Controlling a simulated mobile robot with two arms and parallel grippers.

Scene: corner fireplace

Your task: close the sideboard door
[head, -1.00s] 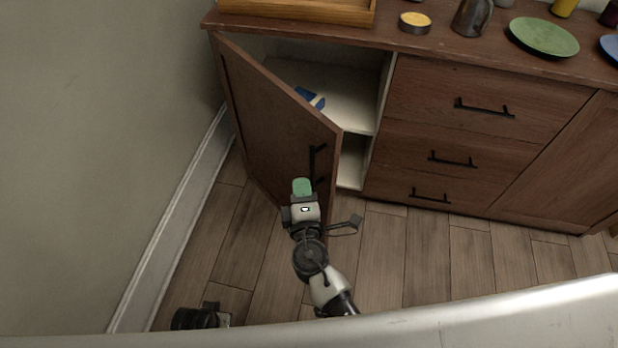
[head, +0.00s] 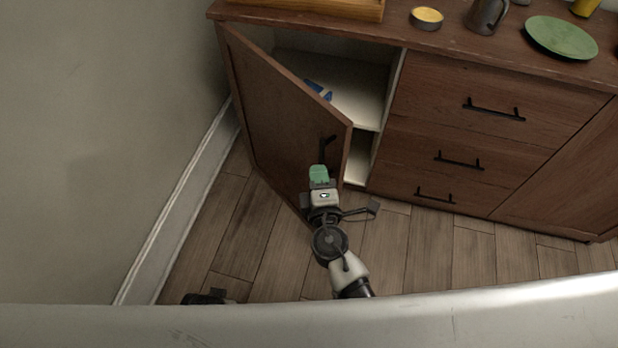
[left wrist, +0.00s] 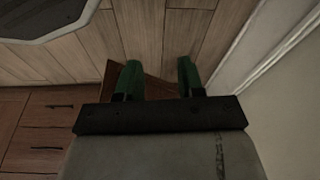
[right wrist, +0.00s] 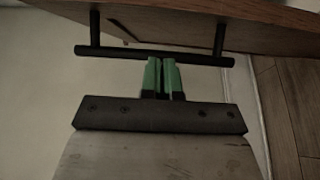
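The sideboard (head: 440,160) has its left door (head: 285,120) standing open, swung out toward me. The door's black handle (head: 323,152) is near its free edge. My right gripper (head: 319,172) is in front of the door, just below the handle in the picture. In the right wrist view its green fingers (right wrist: 164,75) are together, with the tips at the middle of the handle bar (right wrist: 110,52). The bar runs across the tips; I cannot tell whether they touch. My left gripper (left wrist: 159,78) is open and empty; only part of it shows low in the head view (head: 207,298).
Inside the cabinet, a blue object (head: 318,90) sits on the shelf (head: 350,88). A wooden tray (head: 310,8), yellow-topped tin (head: 426,18), dark mug (head: 486,14) and green plate (head: 560,38) stand on top. A wall (head: 100,120) closes the left side. The wood floor (head: 410,250) is clear.

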